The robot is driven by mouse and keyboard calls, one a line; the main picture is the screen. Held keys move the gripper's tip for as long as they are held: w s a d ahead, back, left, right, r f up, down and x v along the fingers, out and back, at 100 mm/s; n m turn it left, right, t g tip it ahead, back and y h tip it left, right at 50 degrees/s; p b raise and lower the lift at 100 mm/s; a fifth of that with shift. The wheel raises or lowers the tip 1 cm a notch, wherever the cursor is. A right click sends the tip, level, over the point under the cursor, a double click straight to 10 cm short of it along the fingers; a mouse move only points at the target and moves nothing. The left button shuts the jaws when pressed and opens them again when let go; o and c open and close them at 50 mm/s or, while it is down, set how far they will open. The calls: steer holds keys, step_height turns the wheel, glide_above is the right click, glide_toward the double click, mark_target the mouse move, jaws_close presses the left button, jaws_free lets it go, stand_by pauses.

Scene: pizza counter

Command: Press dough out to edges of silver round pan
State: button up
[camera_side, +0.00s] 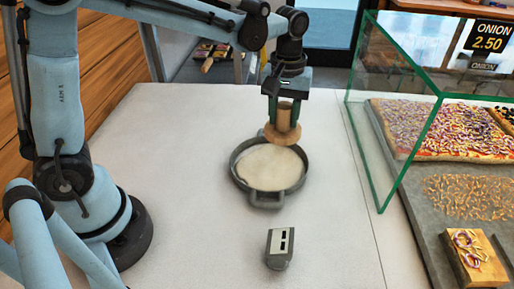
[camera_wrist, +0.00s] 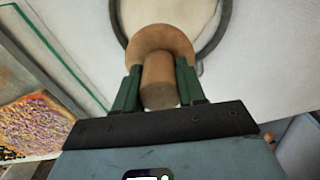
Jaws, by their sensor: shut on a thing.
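The round pan (camera_side: 240,184) stands on the white counter and looks dark grey, with a handle at its front. The pale dough (camera_side: 268,168) lies flat in it and covers most of the bottom. My gripper (camera_side: 286,112) is shut on the handle of a wooden press (camera_side: 283,136) with a round disc base. The press is upright over the far right part of the pan; I cannot tell whether it touches the dough. In the wrist view the press (camera_wrist: 160,75) sits between my green fingers, and its disc hides part of the dough (camera_wrist: 175,12) and the pan rim (camera_wrist: 214,38).
A small grey device (camera_side: 280,248) stands in front of the pan. A glass case (camera_side: 392,130) with topped pizza (camera_side: 425,125) stands to the right. A wooden block with onion rings (camera_side: 475,258) is at the lower right. The counter (camera_side: 185,200) left of the pan is clear.

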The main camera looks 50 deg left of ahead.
steer(key=o, duration=0.6)
steer(key=c, duration=0.6)
steer(key=shift+s+a+f, duration=0.65)
steer(key=shift+f, duration=0.3)
steer(key=shift+s+a+f, duration=0.6)
steer(key=shift+a+f, duration=0.05)
steer(key=shift+f, duration=0.3)
steer(key=shift+s+a+f, duration=0.65)
steer(key=shift+f, duration=0.3)
steer(key=shift+f, duration=0.15)
steer(key=shift+f, duration=0.65)
steer(key=shift+f, duration=0.15)
